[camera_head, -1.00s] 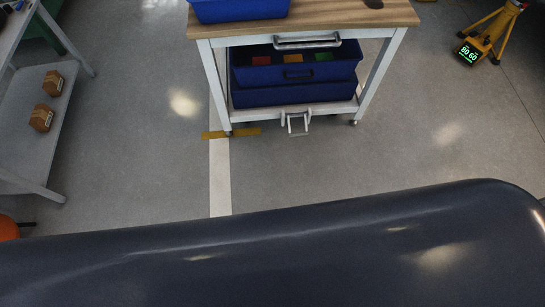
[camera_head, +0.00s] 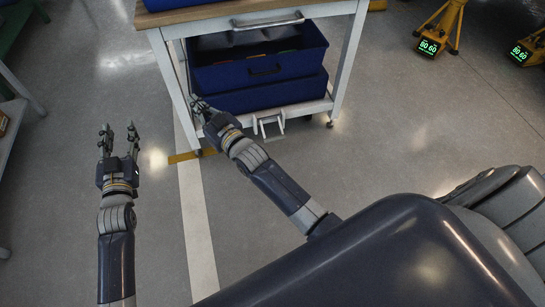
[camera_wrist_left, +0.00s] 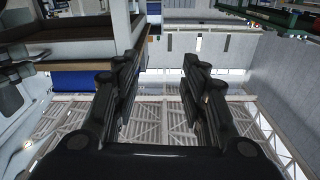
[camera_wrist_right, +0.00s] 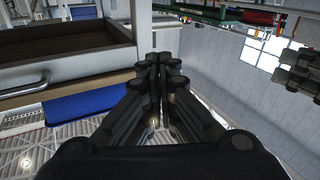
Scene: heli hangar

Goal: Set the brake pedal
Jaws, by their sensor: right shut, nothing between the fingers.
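The brake pedal (camera_head: 268,125) is a pale metal frame at the foot of the white cart, low on its near side. It hangs from the bottom shelf edge. My right gripper (camera_head: 197,103) is shut and empty by the cart's left front leg, to the left of the pedal and apart from it. In the right wrist view its fingers (camera_wrist_right: 160,62) meet at the tips. My left gripper (camera_head: 118,132) is open and empty over the floor, left of the cart. Its spread fingers also show in the left wrist view (camera_wrist_left: 162,68). The pedal is not clear in either wrist view.
The cart has a wooden top (camera_head: 210,13), a front handle (camera_head: 268,21) and blue bins (camera_head: 265,71) on its lower shelf. Yellow stands (camera_head: 443,25) with green displays are at the upper right. A shelf (camera_head: 12,118) is at the left edge.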

